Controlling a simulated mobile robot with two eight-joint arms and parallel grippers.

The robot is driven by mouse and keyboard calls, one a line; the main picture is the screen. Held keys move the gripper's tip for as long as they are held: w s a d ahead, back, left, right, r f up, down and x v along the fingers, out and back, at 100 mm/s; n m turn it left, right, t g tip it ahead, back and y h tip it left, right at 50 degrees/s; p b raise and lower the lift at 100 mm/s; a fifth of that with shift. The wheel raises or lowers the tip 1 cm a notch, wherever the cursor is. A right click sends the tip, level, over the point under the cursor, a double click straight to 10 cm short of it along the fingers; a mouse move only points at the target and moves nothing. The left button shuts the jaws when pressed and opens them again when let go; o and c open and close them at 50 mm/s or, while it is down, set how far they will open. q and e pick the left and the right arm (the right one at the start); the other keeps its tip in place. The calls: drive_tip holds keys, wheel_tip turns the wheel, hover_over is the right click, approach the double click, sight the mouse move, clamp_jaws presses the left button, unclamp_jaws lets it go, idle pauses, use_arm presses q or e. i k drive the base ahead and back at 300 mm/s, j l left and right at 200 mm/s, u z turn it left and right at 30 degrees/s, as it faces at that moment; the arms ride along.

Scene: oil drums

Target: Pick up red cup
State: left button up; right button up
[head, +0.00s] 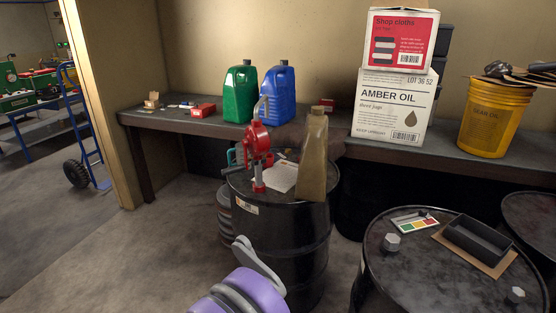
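I make out no clear red cup in the head view. A red hand pump (257,150) stands on a black drum (290,235) at the centre. A teal handled vessel (236,154) is partly hidden behind the pump. Another small red item (327,105) sits beside the white carton, too small to identify. A purple and grey part of mine, seemingly the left gripper (258,262), shows at the bottom edge in front of the drum. Its opening is not clear. My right gripper is not in view.
Green (240,93) and blue (279,95) jugs, an AMBER OIL carton (393,112) and a yellow bucket (493,122) stand on the bench (180,126). A second drum (400,270) with a tray is at lower right. Floor at left is clear.

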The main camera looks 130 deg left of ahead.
sight(270, 156)
drive_tip(key=i+j+u, duration=0.25)
drive_tip(key=j, duration=0.15)
drive_tip(key=j+u, duration=0.25)
drive_tip(key=j, duration=0.15)
drive_tip(key=u, duration=4.15)
drive_tip(key=i+j, duration=0.3)
drive_tip(key=j, duration=0.15)
drive_tip(key=i+j+u, duration=0.7)
drive_tip(key=i+u, duration=0.2)
drive_tip(key=i+j+u, duration=0.1)
drive_tip(key=i+u, duration=0.2)
drive_tip(key=i, duration=0.45)
drive_tip(key=i+u, duration=0.3)
drive_tip(key=i, duration=0.45)
drive_tip(key=i+l+z, duration=0.1)
drive_tip(key=i+z, duration=0.65)
drive_tip(key=i+j+z, duration=0.2)
drive_tip(key=i+z, duration=0.2)
